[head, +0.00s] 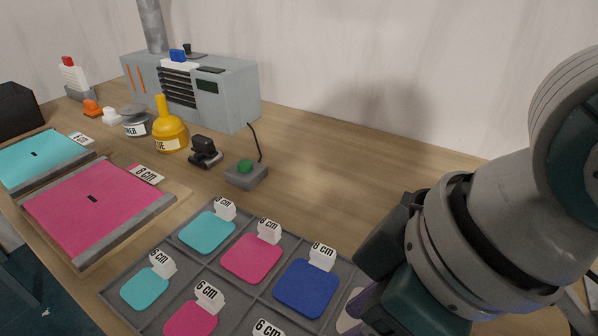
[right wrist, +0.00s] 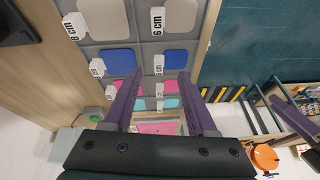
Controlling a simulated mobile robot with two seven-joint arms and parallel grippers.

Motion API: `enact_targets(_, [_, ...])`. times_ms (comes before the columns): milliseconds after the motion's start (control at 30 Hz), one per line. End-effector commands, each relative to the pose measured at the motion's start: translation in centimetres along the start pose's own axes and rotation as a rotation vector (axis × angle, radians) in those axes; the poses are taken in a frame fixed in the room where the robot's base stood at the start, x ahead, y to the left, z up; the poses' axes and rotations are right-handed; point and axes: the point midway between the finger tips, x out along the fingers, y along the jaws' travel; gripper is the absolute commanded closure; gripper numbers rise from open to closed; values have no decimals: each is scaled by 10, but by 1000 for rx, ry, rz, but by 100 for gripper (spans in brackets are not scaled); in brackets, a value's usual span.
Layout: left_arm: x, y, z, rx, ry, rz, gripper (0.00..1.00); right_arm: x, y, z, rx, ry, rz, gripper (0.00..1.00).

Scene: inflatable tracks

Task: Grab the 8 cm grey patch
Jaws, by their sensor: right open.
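The 8 cm grey patch (right wrist: 103,18) is a pale grey-beige rounded square in the sorting tray (right wrist: 151,38), at the top left of the right wrist view, with a white "8 cm" block (right wrist: 75,25) beside it. In the head view my right arm hides most of that part of the tray; a pale sliver (head: 347,321) shows beside the gripper. My right gripper (right wrist: 160,75) is open and empty, its purple fingers apart from the grey patch. In the head view the right gripper (head: 364,306) is at the tray's right part.
Blue (head: 306,287), pink (head: 251,258) and teal (head: 207,232) patches lie in neighbouring compartments with upright white labels. A button box (head: 246,174), yellow bottle (head: 169,130) and grey machine (head: 225,95) stand behind.

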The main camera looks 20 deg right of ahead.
Motion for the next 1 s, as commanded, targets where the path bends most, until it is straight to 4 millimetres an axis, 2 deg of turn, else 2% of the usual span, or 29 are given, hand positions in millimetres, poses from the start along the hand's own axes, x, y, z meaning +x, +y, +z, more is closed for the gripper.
enact_targets(33, [12,1,4,-2,-1,2,50,11,6,-4,-38,-11,-1,43])
enact_targets(167, [31,2,10,-4,-1,4,50,26,20,-13,-132,-70,-14,43])
enact_targets(300, [57,4,19,-5,-2,5,50,36,57,-17,-202,-180,6,43])
enact_targets(500, [84,5,27,-4,-1,5,50,21,116,-18,-170,-315,53,43])
enact_targets(600, [90,5,29,-3,-1,4,50,10,134,-18,-137,-346,63,43])
enact_targets(700, [93,4,30,-2,-1,3,50,4,142,-17,-116,-361,67,43])
enact_targets(767, [94,4,30,0,-1,1,50,6,144,-15,-111,-365,66,43])
enact_targets(1000, [100,2,32,5,-1,-3,50,38,146,-3,-111,-366,65,43])
